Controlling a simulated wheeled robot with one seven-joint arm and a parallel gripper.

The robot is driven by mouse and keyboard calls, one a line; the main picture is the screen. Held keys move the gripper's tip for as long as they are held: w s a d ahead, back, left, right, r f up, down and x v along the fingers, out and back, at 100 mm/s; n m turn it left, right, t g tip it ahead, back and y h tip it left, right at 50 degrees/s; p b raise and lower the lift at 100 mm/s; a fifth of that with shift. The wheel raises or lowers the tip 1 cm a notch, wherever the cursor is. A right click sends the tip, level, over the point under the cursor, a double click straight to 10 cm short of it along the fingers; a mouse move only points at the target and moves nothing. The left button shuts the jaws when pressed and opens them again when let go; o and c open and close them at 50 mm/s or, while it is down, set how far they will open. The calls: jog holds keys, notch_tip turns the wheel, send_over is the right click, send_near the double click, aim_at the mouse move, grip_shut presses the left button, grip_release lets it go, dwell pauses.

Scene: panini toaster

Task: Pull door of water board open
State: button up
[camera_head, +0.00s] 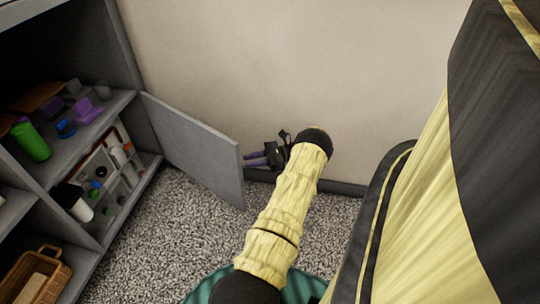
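The grey door (195,150) stands swung out from the right side of the grey cabinet (128,58), at a wide angle. The cabinet's shelves are exposed to its left. My gripper (246,160), with purple fingers, is at the right of the door, close to its free edge. The fingers point left toward the door. Whether they touch it, and how far apart they are, is too small to tell. No handle shows on the visible face of the door.
The shelves hold a green bottle (31,142), a white bottle (74,203), purple items and a wicker basket (34,277). A beige wall (290,60) is close behind my gripper. Speckled carpet (180,235) lies clear in front of the door.

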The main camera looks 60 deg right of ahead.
jog(key=v, duration=0.7)
jog(key=shift+d, duration=0.1)
